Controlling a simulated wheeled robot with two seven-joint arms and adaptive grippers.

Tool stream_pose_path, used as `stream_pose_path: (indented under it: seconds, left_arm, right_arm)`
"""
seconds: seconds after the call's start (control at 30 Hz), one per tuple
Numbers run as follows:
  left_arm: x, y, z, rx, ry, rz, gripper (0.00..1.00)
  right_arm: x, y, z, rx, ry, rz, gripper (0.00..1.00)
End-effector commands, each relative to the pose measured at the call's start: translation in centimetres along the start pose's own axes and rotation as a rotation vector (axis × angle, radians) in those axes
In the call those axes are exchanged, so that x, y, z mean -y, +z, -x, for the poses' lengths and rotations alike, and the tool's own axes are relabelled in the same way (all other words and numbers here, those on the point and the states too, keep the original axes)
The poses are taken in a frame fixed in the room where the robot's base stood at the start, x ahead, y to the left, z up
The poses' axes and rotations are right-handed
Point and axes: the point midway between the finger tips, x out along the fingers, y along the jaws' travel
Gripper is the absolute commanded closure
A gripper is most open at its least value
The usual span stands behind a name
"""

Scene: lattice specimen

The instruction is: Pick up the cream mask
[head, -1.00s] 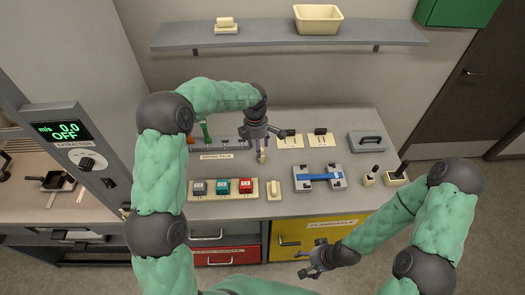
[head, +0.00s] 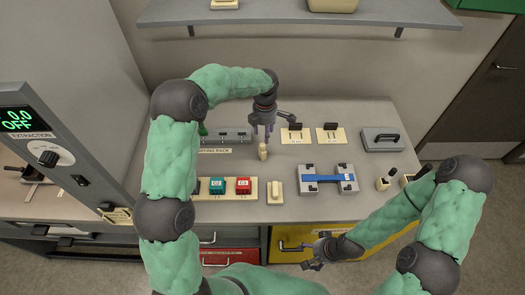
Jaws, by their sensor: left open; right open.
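Two flat cream plates with black grips, the left one (head: 290,138) and the right one (head: 333,138), lie at the back of the grey bench. A cream block (head: 276,191) lies nearer the front, and a small upright cream piece (head: 263,152) stands behind it. I cannot tell which cream thing is the mask. My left gripper (head: 263,133) is open and points down just above the small upright piece; contact is not clear. My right gripper (head: 314,264) is open and empty, low in front of the yellow drawer.
A grey fixture with a blue bar (head: 328,179) lies right of the cream block. A tray with coloured blocks (head: 243,186) is to the left. A grey handled case (head: 382,140) sits at the back right. A shelf (head: 400,13) crosses above; the extraction cabinet (head: 50,120) stands left.

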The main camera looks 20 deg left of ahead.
Motion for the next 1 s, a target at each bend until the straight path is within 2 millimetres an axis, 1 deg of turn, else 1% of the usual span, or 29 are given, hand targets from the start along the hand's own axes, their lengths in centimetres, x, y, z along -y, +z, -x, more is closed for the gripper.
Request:
stream_pose_path:
  seconds: [0.03, 0.27, 0.5, 0.6, 0.7, 0.9, 0.93, 1.0]
  left_arm:
    - [0.0, 0.0, -0.7, -0.001, -0.002, 0.0, 0.48]
    - [0.1, -0.2, -2.1, -0.002, -0.002, -0.001, 0.48]
    - [0.2, -0.8, -5.5, -0.002, -0.004, -0.002, 0.48]
    - [0.1, -0.8, -6.4, -0.001, -0.002, -0.002, 0.48]
    - [0.1, -0.8, -6.8, 0.0, -0.001, -0.001, 0.48]
    - [0.1, -0.8, -6.8, 0.0, 0.0, -0.001, 0.48]
    - [0.1, -0.8, -6.8, 0.0, 0.0, -0.001, 0.53]
    - [0.1, -0.8, -6.8, 0.0, -0.001, -0.001, 0.72]
  right_arm:
    - [0.0, 0.0, -0.1, 0.0, 0.0, 0.0, 0.21]
    - [0.0, 0.0, -0.1, -0.001, 0.0, 0.0, 0.21]
    - [-0.1, 0.0, -0.2, 0.0, 0.0, 0.0, 0.21]
    - [-0.1, 0.0, -0.3, 0.0, 0.0, 0.0, 0.21]
    - [-0.1, 0.0, -0.3, 0.0, 0.0, 0.0, 0.21]
    - [-0.1, 0.0, -0.3, 0.0, 0.0, 0.0, 0.21]
    - [-0.1, 0.0, -0.3, 0.0, 0.0, 0.0, 0.21]
    - [-0.1, 0.0, -0.3, -0.001, 0.0, 0.0, 0.21]
